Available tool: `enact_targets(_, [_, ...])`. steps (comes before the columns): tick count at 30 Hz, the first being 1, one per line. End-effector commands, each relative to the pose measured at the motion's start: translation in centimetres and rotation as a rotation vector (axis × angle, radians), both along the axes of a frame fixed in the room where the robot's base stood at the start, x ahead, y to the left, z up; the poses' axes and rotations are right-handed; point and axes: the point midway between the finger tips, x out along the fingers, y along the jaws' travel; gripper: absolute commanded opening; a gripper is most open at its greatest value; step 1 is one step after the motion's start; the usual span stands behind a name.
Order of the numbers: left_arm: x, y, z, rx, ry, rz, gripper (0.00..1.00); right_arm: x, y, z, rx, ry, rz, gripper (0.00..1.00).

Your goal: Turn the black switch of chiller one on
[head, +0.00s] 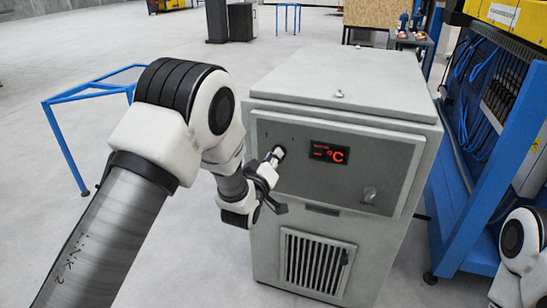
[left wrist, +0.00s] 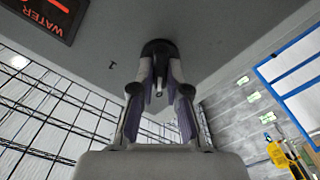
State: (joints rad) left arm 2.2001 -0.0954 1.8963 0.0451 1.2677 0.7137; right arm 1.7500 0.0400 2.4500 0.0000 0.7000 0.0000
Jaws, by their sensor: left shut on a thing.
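The chiller (head: 335,82) is a grey cabinet with a front control panel (head: 330,185). Its display (head: 329,153) is lit in red and reads a dash and °C. My left gripper (head: 274,158) is at the upper left of the panel, left of the display. In the left wrist view its fingers (left wrist: 159,82) are shut on the black switch (left wrist: 158,47). The fingers cover most of the switch, and its turn angle is hard to tell. A small mark (left wrist: 112,65) is on the panel beside it. My right gripper is out of view; only part of my right arm shows.
A silver knob (head: 369,194) sits at the panel's lower right, above a vent grille (head: 316,262). A blue rack with cables (head: 470,190) stands close on the right. A blue frame table (head: 90,90) is behind my left arm.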

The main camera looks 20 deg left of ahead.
Motion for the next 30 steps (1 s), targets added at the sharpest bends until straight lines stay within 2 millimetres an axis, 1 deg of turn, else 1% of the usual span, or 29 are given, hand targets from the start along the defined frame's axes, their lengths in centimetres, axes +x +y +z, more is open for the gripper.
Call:
enact_targets(8, [-0.04,-0.10,0.00,0.213,-0.005,0.000,0.00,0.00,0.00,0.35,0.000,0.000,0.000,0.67])
enact_targets(30, [-0.08,-0.45,-0.06,0.917,-0.028,-0.002,0.00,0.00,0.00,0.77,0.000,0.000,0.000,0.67])
